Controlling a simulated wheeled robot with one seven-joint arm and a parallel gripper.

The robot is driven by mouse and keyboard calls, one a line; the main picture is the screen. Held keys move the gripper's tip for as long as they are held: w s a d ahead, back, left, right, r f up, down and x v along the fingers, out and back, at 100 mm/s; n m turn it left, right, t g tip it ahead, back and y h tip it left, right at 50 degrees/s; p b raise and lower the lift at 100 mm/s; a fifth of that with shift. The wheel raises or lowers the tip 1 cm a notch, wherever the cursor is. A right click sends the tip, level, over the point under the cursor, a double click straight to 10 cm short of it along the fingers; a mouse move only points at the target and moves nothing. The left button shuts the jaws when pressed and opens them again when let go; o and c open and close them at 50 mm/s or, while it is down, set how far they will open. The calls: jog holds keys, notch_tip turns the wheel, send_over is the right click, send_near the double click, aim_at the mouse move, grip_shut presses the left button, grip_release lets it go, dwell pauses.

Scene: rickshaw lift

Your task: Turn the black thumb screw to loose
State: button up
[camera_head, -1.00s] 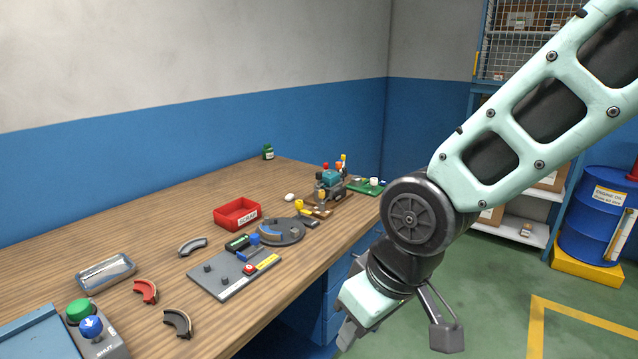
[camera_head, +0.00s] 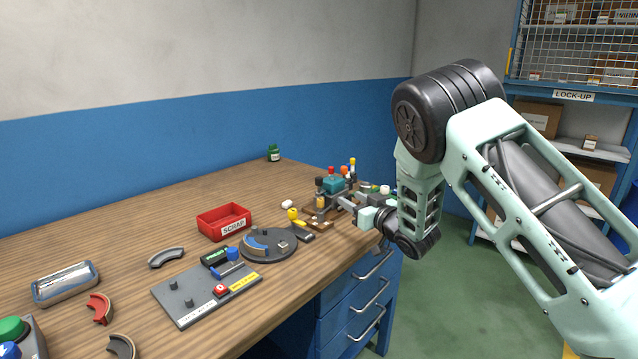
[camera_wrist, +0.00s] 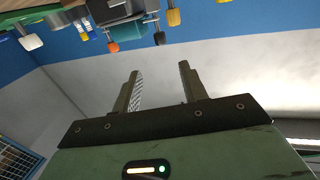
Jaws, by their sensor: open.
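A small fixture with a teal block (camera_head: 333,184) stands at the far right end of the bench. A black knob (camera_head: 319,183), which may be the thumb screw, stands upright at its left side. A black knob also shows in the wrist view (camera_wrist: 159,38), near the teal block (camera_wrist: 122,20) at the top. Whether it is the same knob, and whether it is tight or loose, I cannot tell. My gripper (camera_head: 346,203) is close to the fixture's right front side. In the wrist view its two fingers (camera_wrist: 158,70) are apart with nothing between them.
Red, orange and yellow knobs crowd the fixture. A yellow-handled tool (camera_head: 298,222), a round turntable (camera_head: 270,246), a grey plate with pegs (camera_head: 205,299) and a red scrap bin (camera_head: 224,222) lie to its left. A green board (camera_head: 366,189) is behind my gripper.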

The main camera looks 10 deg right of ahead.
aim_at(321, 182)
jog(key=p+x, duration=0.2)
jog(key=x, duration=1.4)
jog(key=shift+w+a, duration=0.15)
jog(key=shift+w, duration=0.1)
grip_shut()
